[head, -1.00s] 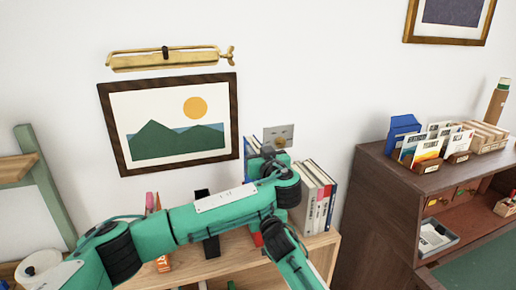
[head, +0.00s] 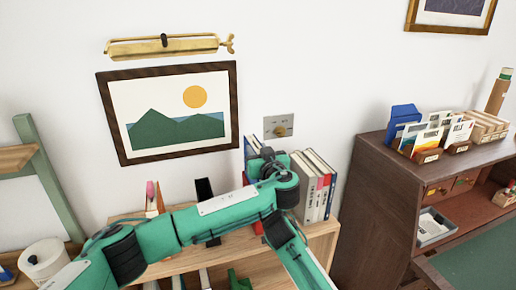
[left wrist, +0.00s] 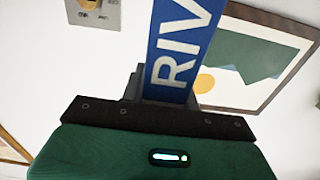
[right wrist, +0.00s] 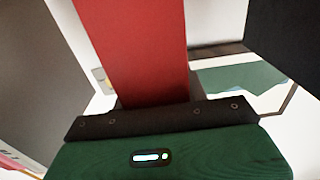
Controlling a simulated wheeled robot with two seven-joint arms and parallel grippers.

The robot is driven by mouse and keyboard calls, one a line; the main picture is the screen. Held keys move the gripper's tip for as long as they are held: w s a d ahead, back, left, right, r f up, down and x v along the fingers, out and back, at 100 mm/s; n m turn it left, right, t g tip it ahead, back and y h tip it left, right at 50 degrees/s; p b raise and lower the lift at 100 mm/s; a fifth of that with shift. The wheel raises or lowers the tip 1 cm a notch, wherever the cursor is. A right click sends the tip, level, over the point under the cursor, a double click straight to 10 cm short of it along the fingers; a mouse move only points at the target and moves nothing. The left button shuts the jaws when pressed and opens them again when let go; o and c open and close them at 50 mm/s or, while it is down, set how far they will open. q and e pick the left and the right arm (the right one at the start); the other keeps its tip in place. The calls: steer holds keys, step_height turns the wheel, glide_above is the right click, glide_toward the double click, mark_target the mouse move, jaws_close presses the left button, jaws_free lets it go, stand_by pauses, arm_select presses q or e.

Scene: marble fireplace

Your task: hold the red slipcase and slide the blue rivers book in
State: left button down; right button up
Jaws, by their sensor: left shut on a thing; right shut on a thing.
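The blue rivers book (left wrist: 180,50) stands out from my left gripper (left wrist: 160,97) in the left wrist view, with the white letters "RIV" showing on it. That gripper is shut on it. The red slipcase (right wrist: 135,50) fills the middle of the right wrist view, and my right gripper (right wrist: 155,103) is shut on its near end. In the head view, my arms cover most of both things. A blue strip (head: 249,149) shows behind my left wrist and a small red patch (head: 258,228) below it. The slipcase's opening is not visible.
A wooden shelf (head: 245,248) holds grey, white and red books (head: 316,185) at its right end, close to my arms. A dark upright thing (head: 204,189) stands on its left part. A brown desk (head: 375,195) with card holders stands at right. A picture (head: 170,110) hangs behind.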

arm_select(q)
steer(key=shift+f, duration=0.45)
steer(key=c, duration=1)
jaws_free()
steer(key=shift+o, duration=0.2)
steer(key=shift+f, duration=0.1)
step_height(320, 180, up, 10)
steer(key=shift+r, duration=0.2)
arm_select(e)
steer(key=shift+r, duration=0.1)
steer(key=o, duration=1.1)
steer(key=shift+o, duration=0.2)
steer(key=shift+s, duration=0.1)
